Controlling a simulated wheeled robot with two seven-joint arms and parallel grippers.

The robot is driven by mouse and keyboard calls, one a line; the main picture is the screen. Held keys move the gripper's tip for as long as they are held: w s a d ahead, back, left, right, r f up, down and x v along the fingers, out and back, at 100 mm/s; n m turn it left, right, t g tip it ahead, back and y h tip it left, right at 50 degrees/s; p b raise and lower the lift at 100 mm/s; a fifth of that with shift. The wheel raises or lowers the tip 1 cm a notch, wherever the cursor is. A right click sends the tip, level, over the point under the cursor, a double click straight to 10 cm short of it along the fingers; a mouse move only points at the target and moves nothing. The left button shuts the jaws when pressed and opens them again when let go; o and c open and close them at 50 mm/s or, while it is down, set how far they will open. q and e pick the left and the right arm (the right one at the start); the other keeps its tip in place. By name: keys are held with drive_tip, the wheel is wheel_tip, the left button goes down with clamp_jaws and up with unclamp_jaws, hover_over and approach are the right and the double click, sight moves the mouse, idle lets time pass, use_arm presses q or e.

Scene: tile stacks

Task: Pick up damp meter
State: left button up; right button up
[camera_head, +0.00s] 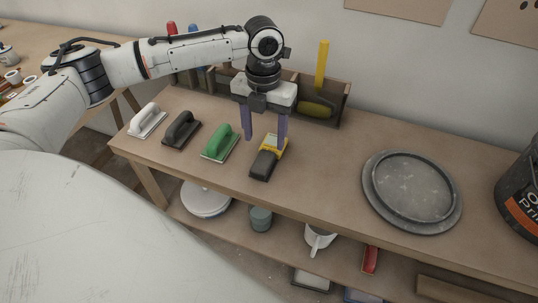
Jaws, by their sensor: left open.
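The damp meter appears to be the small yellow and dark grey device (264,164) lying on the workbench, to the right of a row of handled floats. My left gripper (265,145) points down right above its far, yellow end. The gripper is open, with one purple finger on the left of the device and the other at its right side, overlapping the yellow end in the picture. I cannot tell whether that finger touches it. My right gripper is not in view.
A green float (221,143), a black float (182,130) and a white float (147,121) stand left of the device. A wooden rack (343,103) with a yellow-handled tool (322,66) is behind. A round grey tray (412,188) and a dark bucket (520,195) are to the right.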

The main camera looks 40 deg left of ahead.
sight(267, 153)
use_arm(q)
drive_tip(key=f, duration=0.5)
drive_tip(key=shift+w+d+f+b, duration=0.2)
drive_tip(key=shift+b, duration=0.15)
drive_tip(key=c, duration=1.2)
wheel_tip(267, 153, up, 10)
drive_tip(key=shift+r+p, duration=0.1)
drive_tip(key=shift+p, duration=0.55)
drive_tip(key=shift+c, duration=0.2)
drive_tip(key=o, duration=0.6)
drive_tip(key=shift+d, duration=0.1)
drive_tip(key=c, duration=0.4)
